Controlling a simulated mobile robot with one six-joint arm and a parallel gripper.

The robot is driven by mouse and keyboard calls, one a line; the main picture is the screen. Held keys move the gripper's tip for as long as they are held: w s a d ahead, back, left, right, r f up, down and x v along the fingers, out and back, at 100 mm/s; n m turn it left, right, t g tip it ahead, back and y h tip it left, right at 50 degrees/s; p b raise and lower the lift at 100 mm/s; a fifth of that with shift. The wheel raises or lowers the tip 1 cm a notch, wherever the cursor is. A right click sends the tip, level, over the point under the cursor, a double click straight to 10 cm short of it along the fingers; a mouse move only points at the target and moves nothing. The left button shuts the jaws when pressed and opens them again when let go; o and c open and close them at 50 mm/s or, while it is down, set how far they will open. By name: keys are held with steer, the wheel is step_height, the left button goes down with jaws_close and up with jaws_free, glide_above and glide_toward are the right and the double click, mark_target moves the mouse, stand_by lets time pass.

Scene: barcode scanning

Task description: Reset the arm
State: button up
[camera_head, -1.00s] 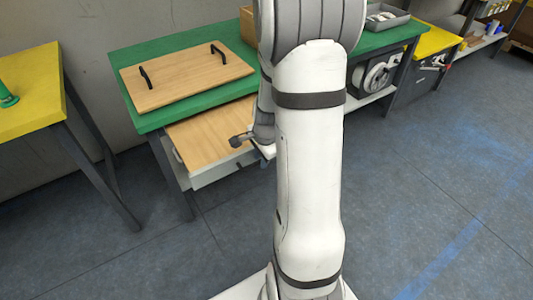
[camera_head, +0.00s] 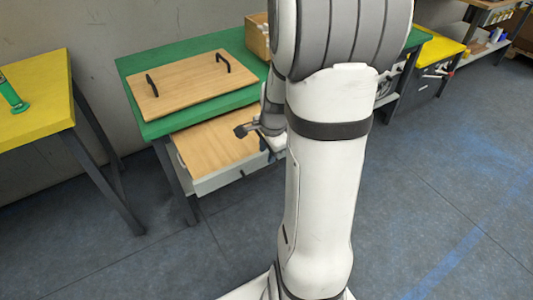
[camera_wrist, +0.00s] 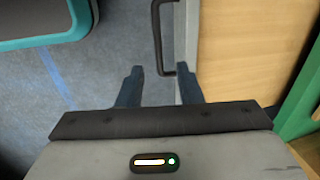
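My arm (camera_head: 325,190) rises through the middle of the head view and hides part of the scene. My gripper (camera_head: 250,131) is beyond it, over the right part of the open drawer (camera_head: 215,146) under the green table. In the wrist view my gripper (camera_wrist: 161,84) is open, its two dark fingers apart with nothing between them. The drawer's dark handle (camera_wrist: 158,40) lies just ahead of the fingertips, and the wooden drawer bottom (camera_wrist: 238,55) is to their right. I see no contact with the handle.
The green table (camera_head: 135,68) carries a wooden board with two black handles (camera_head: 185,85) and a wooden box (camera_head: 257,38). A yellow table (camera_head: 40,112) with a green object (camera_head: 12,95) stands at the left. The floor (camera_head: 450,200) at the right is clear.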

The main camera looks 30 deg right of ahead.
stand_by(0.4)
steer(key=s+a+r+n+p, duration=0.4)
steer(key=r+n+p, duration=0.1)
steer(key=r, duration=0.4)
steer(key=s+a+r+n+p, duration=0.4)
steer(key=a+r+n+p, duration=0.1)
steer(key=r, duration=0.5)
steer(key=s+a+r+n+p, duration=0.4)
steer(key=a+r+n+p, duration=0.1)
steer(key=r, duration=0.4)
steer(key=shift+s+r+n+t+p, duration=0.35)
steer(key=shift+n+p, duration=0.35)
steer(key=shift+n, duration=0.5)
